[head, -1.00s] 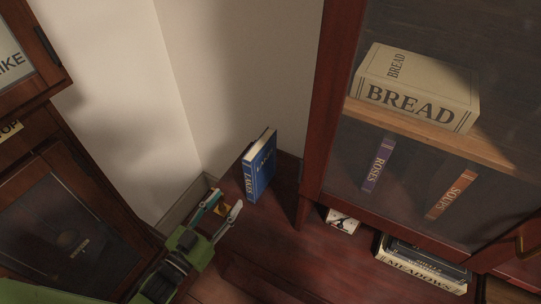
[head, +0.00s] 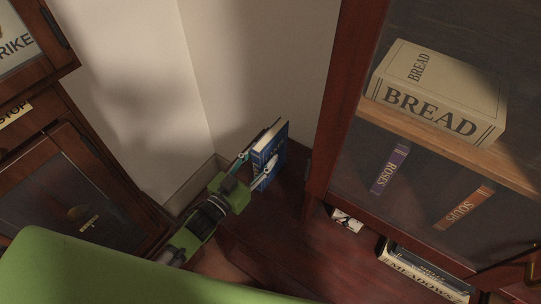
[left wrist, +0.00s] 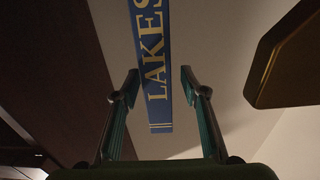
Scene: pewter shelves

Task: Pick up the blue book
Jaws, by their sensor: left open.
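The blue book (head: 269,154) stands upright on the dark red wooden surface near the wall corner, with its pale page edges on top. Its spine, lettered LAKES, shows in the left wrist view (left wrist: 152,60) between the two fingers. My left gripper (head: 254,170) is open, with one finger on each side of the book's spine end in the head view. In the left wrist view the open fingers (left wrist: 159,80) show gaps to the spine on both sides. The lower part of the book is partly hidden by the gripper. My right gripper is not in view.
A glass-fronted cabinet on the right holds a thick BREAD book (head: 438,92), a purple book (head: 389,168) and an orange book (head: 464,206). More books (head: 425,272) lie beneath it. Another dark cabinet (head: 75,195) stands at left. Pale walls close in behind the blue book.

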